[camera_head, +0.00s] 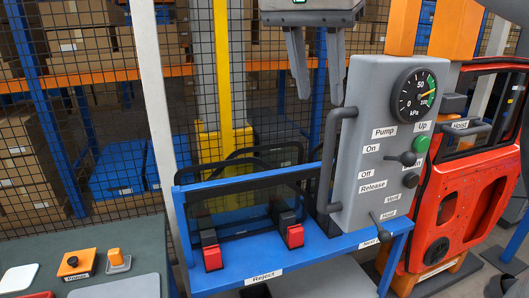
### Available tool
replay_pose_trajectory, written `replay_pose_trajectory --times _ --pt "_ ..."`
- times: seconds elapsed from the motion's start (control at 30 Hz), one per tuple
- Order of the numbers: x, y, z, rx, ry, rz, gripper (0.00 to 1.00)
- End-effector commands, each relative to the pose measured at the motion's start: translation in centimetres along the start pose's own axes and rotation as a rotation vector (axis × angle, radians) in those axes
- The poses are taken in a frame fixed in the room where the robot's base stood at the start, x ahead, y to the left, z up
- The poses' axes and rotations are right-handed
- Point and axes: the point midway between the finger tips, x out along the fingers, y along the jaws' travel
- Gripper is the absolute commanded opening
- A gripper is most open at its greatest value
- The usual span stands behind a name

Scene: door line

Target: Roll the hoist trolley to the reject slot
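My gripper (320,98) hangs at the top centre with its two grey fingers apart and nothing between them. Below and right of it is a grey control panel (352,190) with a round kPa gauge (413,94), a dark vertical handle (333,160) on its left side, and Pump, Up and Release labels. My fingertips are near the top of this handle; I cannot tell whether they touch it. A blue rack (300,262) carries a Reject label (264,277).
Two red-faced blocks (212,257) sit on the blue rack's front. A mesh fence with blue posts and shelves of boxes (88,52) stands behind.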

Motion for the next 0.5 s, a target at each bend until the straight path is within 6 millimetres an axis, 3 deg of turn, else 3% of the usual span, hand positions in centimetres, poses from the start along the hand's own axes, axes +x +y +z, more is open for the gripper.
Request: replay_pose_trajectory --times 0.17,0.5 --pt "2.6 0.1 0.1 0.001 -0.002 0.002 0.36" --pt "10.1 0.1 0.1 -0.001 -0.002 0.002 0.36"
